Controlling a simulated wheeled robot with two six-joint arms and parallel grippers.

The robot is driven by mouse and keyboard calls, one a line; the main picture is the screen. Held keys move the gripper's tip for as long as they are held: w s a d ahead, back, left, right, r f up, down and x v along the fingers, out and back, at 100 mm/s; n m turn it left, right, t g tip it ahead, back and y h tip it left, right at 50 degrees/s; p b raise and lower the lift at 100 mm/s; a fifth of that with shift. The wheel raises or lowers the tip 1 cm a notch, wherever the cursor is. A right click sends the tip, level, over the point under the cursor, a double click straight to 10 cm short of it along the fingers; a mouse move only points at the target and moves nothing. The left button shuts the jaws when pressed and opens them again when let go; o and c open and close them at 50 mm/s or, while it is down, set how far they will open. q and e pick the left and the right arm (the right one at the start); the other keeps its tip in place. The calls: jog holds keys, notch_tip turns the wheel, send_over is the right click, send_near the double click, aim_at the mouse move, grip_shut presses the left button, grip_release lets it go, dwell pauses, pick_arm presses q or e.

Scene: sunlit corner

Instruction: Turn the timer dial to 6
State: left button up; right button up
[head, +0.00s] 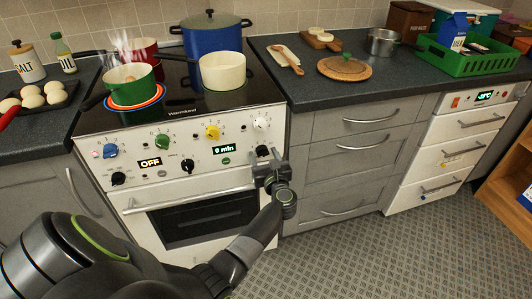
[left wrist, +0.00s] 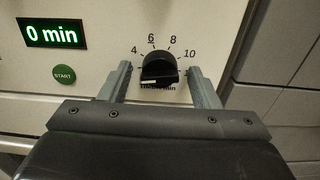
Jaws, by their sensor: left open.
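The black timer dial (head: 263,150) is at the right of the stove's white front panel. In the left wrist view the timer dial (left wrist: 159,65) has the numbers 4, 6, 8 and 10 printed above and beside it. A thin white mark shows low on the knob; I cannot read its exact setting. The green timer display (left wrist: 53,34) reads 0 min, also in the head view (head: 224,149). My left gripper (head: 272,170) is open in front of the dial. In the wrist view its fingers (left wrist: 159,70) stand on either side of the knob, with gaps. My right gripper is out of view.
A green START button (left wrist: 64,74) is left of the dial. The oven handle (head: 190,203) runs below the panel. Other knobs, including a yellow one (head: 212,132), are nearby. Pots, including a steaming green one (head: 130,84), stand on the stove above.

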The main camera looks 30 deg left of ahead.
pick_arm(q)
jog(key=c, duration=1)
